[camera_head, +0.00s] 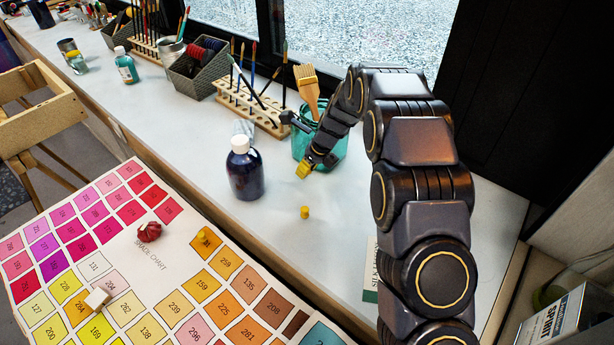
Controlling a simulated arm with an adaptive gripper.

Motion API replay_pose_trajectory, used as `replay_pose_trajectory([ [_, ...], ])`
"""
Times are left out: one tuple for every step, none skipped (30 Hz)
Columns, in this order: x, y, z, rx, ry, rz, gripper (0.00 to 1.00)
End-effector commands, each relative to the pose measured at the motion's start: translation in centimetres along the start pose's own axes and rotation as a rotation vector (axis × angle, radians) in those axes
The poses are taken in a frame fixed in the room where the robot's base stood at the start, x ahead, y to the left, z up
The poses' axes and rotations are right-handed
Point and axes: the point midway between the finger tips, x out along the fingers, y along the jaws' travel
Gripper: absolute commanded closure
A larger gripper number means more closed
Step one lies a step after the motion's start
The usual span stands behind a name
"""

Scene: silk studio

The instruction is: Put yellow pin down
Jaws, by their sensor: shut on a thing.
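My gripper (309,162) points down and left over the white sill, in front of the teal glass jar. It is shut on a yellow pin (302,170), which appears to be held above the sill. A second small yellow pin (305,212) stands on the sill just below and apart from my gripper. A third small yellow piece (202,236) is on the shade chart (152,262), on an orange square. The fingers are small in view, so the exact grip is hard to make out.
A dark blue bottle (245,170) stands left of my gripper. The teal jar (332,152) holding a wide brush is close behind it. A red piece (149,232) and a white block (97,299) sit on the chart. The white sill (274,235) has free room in front.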

Motion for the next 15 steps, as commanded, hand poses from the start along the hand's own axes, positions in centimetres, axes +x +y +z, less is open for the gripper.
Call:
replay_pose_trajectory([
  [0.3,-0.1,0.0,0.0,0.001,0.001,0.96],
  [0.5,-0.2,0.0,0.0,0.001,0.001,0.96],
  [0.9,-0.3,0.0,0.0,0.002,0.002,0.96],
  [1.4,-0.2,-0.2,0.001,0.003,0.004,0.96],
  [1.8,-0.1,-0.4,0.002,0.004,0.006,0.96],
  [2.4,-0.1,-0.7,0.003,0.005,0.008,0.96],
  [2.9,-0.1,-0.9,0.003,0.005,0.008,0.96],
  [3.2,-0.1,-1.0,0.002,0.004,0.007,0.96],
  [3.5,-0.1,-1.1,0.0,0.003,0.004,0.96],
  [3.6,-0.1,-1.1,0.0,0.002,0.003,0.96],
  [3.6,-0.2,-1.1,0.0,0.001,0.001,0.96],
  [3.6,-0.2,-1.1,-0.001,0.001,0.001,0.96],
  [3.5,-0.2,-1.1,-0.001,0.001,0.0,0.96],
  [3.5,-0.2,-1.1,-0.001,0.001,0.0,0.96],
  [3.5,-0.2,-1.1,0.0,0.001,0.001,0.96],
])
